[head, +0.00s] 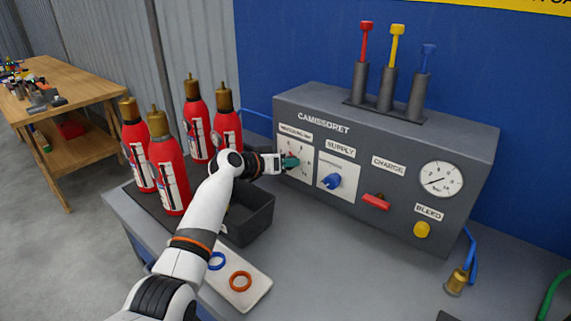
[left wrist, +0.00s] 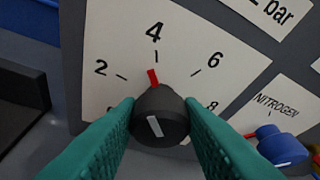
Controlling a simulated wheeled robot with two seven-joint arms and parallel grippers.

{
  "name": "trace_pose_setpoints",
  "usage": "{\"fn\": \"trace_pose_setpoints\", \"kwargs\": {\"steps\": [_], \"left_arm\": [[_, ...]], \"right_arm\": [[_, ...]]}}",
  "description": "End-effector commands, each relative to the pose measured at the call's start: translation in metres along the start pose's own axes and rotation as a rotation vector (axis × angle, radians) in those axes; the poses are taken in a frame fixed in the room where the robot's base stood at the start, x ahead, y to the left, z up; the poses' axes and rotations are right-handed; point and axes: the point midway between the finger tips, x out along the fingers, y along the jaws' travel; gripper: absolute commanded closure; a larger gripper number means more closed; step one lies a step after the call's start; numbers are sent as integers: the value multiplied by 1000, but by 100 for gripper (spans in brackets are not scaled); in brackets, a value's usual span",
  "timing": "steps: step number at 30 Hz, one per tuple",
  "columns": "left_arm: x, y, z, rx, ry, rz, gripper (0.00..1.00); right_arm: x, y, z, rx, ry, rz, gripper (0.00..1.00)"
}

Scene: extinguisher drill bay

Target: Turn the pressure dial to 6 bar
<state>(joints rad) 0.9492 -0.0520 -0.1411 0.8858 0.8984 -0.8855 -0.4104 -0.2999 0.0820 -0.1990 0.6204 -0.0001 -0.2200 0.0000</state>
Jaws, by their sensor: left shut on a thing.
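The pressure dial is a black knob (left wrist: 160,118) on a white scale plate (left wrist: 120,45), with marks 2, 4, 6 and 8 readable in the left wrist view. Its red pointer (left wrist: 152,78) points close to the 4 mark, slightly on the 2 side. My left gripper (left wrist: 160,125) is shut on the knob, one teal finger on each side. In the head view my left gripper (head: 289,163) reaches the panel's left end and hides most of the dial. My right gripper is in neither view.
The grey panel box (head: 390,140) also carries a blue supply knob (head: 331,181), a red charge switch (head: 376,202), a yellow bleed button (head: 421,229) and a round gauge (head: 441,179). Several red extinguishers (head: 170,175) and a dark bin (head: 250,222) stand beside my left arm.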

Motion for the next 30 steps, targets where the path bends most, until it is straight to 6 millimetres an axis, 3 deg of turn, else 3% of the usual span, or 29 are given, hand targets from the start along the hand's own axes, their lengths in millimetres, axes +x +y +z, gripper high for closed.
{"fn": "trace_pose_setpoints", "kwargs": {"steps": [18, 30], "left_arm": [[0, -3, -1, 394, 1, 163, 89], [0, -3, -2, 493, 2, 205, 89]], "right_arm": [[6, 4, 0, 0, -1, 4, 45], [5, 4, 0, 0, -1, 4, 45]]}}
